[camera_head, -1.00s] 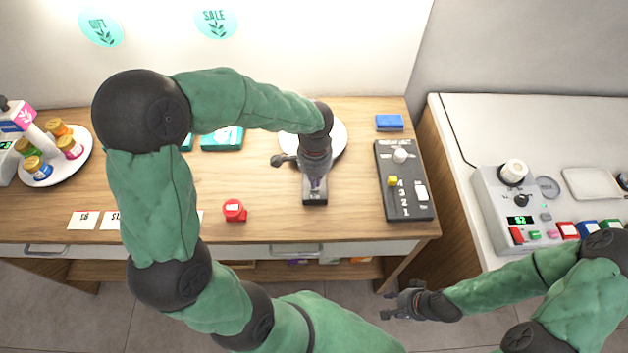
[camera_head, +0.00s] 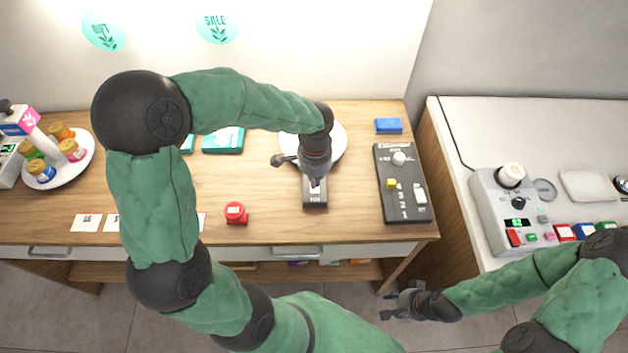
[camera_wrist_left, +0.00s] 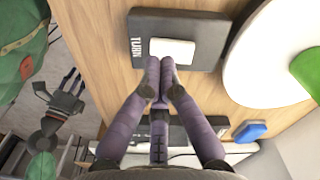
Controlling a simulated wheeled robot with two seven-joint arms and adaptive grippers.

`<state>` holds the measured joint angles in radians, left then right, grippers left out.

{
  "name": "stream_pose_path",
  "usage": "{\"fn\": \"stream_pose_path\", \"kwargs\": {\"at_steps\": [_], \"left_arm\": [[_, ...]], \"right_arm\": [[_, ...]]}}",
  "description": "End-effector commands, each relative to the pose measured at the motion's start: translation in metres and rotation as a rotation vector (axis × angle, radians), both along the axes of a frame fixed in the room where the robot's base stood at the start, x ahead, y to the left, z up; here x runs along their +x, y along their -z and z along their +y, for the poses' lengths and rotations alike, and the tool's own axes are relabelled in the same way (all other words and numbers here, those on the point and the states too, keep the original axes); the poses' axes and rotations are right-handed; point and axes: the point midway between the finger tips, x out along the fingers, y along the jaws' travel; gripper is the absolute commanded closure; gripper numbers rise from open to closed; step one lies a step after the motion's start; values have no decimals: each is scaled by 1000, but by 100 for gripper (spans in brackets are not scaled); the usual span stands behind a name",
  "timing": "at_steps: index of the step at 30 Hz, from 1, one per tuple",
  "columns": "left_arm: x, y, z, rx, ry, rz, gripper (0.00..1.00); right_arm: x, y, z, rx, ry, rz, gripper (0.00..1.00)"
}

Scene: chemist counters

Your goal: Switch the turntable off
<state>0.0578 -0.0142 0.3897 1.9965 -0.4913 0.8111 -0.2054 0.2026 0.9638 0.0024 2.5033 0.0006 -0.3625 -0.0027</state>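The turntable (camera_head: 338,150) is a white round disc at the back of the wooden counter, partly hidden by my left wrist. It also shows in the left wrist view (camera_wrist_left: 255,75), with a green patch on it. In front of it lies a small dark switch box (camera_head: 315,203), with a white rocker (camera_wrist_left: 172,50) and lettering beginning "TURN" in the left wrist view. My left gripper (camera_wrist_left: 160,75) is shut and empty, its fingertips together at the rocker's edge; contact looks likely but is not certain. My right gripper (camera_head: 390,308) is open and empty, low in front of the counter.
A dark control panel (camera_head: 405,190) with a yellow knob and numbers stands right of the switch box. A red object (camera_head: 235,213) stands to its left. A blue block (camera_head: 388,126) lies behind. A plate of bottles (camera_head: 78,172) stands far left; a grey machine (camera_head: 490,205) stands on the right counter.

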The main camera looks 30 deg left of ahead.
Motion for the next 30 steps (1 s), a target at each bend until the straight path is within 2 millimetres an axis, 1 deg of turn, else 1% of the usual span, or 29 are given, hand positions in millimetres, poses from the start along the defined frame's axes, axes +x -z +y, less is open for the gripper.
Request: {"fn": "stream_pose_path", "kwargs": {"at_steps": [1, 19, 22, 30], "left_arm": [[0, -6, 0, 0, 0, 0, 100], [0, -47, 0, 0, 0, 0, 100], [0, -49, 0, 0, 0, 0, 100], [0, -48, 0, 0, 0, 1, 100]], "right_arm": [[0, -6, 0, 0, 0, 0, 60], [0, -40, 0, 0, 0, 0, 60], [0, -42, 0, 0, 0, 0, 60], [0, -40, 0, 0, 0, 0, 60]]}}
